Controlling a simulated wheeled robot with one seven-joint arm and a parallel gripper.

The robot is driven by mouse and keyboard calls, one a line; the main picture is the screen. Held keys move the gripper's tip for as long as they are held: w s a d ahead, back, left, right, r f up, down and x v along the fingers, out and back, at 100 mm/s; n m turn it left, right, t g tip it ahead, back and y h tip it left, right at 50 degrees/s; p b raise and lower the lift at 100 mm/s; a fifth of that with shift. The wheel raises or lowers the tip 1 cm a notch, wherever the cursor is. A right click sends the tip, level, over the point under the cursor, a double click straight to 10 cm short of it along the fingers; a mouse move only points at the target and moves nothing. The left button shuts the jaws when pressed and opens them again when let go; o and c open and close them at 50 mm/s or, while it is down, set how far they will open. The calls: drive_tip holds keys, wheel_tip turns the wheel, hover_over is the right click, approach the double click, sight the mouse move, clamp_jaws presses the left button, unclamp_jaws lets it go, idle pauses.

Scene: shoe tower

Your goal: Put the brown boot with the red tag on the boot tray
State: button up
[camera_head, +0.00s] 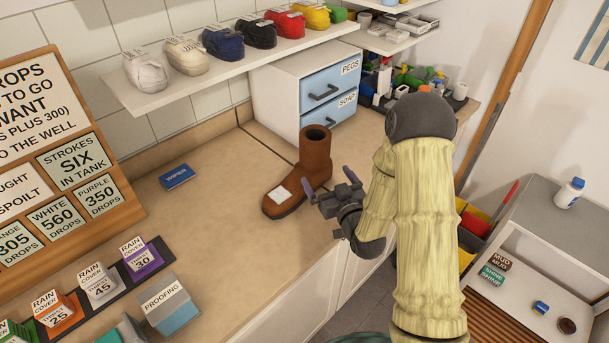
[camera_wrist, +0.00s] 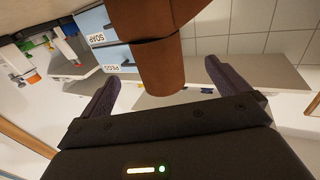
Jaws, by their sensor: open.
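A brown boot (camera_head: 315,155) stands upright on the counter, its toe toward the lower left.
A drawer unit (camera_head: 288,92) stands behind the boot under a shelf of colored shoes (camera_head: 222,42). A blue wiper box (camera_head: 176,177), rain cover boxes (camera_head: 103,285) and a proofing box (camera_head: 170,305) sit left. A grey cabinet (camera_head: 540,225) with a white bottle (camera_head: 569,193) stands right.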

sight(320, 164)
drive_tip(key=p+x, duration=0.1)
drive_tip(key=x, duration=0.4)
drive_tip(key=shift+w+a+p, duration=0.2)
drive_tip(key=shift+w+p, duration=0.1)
drive_tip(key=shift+w, duration=0.05)
drive_tip(key=shift+w+a+r+p, duration=0.1)
drive_tip(key=shift+w+p, duration=0.35)
drive_tip(key=shift+w, duration=0.15)
drive_tip(key=shift+d+f+p+x, duration=0.1)
drive_tip(key=shift+p+x, duration=0.35)
drive_tip(key=shift+x, duration=0.55)
drive_tip(key=shift+d+f+p+x, duration=0.1)
drive_tip(key=shift+p+x, duration=0.3)
drive_tip(key=shift+x, duration=0.6)
drive_tip(key=shift+c, duration=0.2)
drive_tip(key=shift+w+r, duration=0.1)
drive_tip(key=c, duration=1.9)
